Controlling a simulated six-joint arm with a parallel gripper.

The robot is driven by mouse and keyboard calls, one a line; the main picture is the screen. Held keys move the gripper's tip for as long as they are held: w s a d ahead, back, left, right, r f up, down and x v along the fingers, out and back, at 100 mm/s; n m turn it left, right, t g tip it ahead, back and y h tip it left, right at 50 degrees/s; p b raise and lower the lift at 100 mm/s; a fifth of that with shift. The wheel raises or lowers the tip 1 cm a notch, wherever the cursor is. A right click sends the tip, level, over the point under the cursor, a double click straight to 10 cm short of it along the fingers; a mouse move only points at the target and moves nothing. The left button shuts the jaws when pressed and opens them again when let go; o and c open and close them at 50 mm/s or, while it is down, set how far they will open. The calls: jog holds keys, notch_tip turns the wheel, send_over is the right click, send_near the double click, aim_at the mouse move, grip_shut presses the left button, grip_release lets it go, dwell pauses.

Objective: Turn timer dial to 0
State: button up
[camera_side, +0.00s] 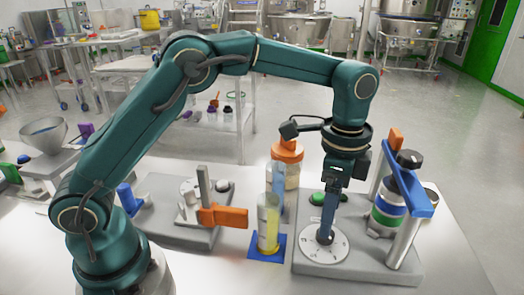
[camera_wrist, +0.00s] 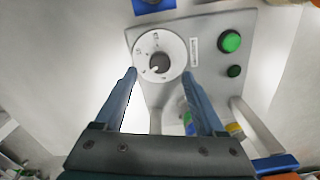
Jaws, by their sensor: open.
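The timer dial (camera_side: 338,248) is a white disc with dark marks on a grey panel, at the lower right of the side view. It also shows at the top centre of the wrist view (camera_wrist: 172,45). A small dark knob or pointer stands at its middle; its setting is too small to read. My gripper (camera_side: 326,234) points straight down over the dial in the side view. In the wrist view my gripper (camera_wrist: 160,74) has its two blue fingers apart, on either side of the dial's lower part. Nothing is held, and I cannot tell whether the fingertips touch the dial.
A green button (camera_wrist: 229,42) and a smaller dark green one (camera_wrist: 234,71) sit right of the dial. A cylinder of yellow contents (camera_side: 268,225) and an orange-capped jar (camera_side: 287,152) stand left of my gripper. A blue bar (camera_side: 405,185) on posts stands close on the right.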

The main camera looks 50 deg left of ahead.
jog(key=shift+f, duration=2.2)
jog(key=shift+c, duration=0.4)
grip_shut()
jog(key=shift+n, duration=0.4)
jog(key=n, duration=1.1)
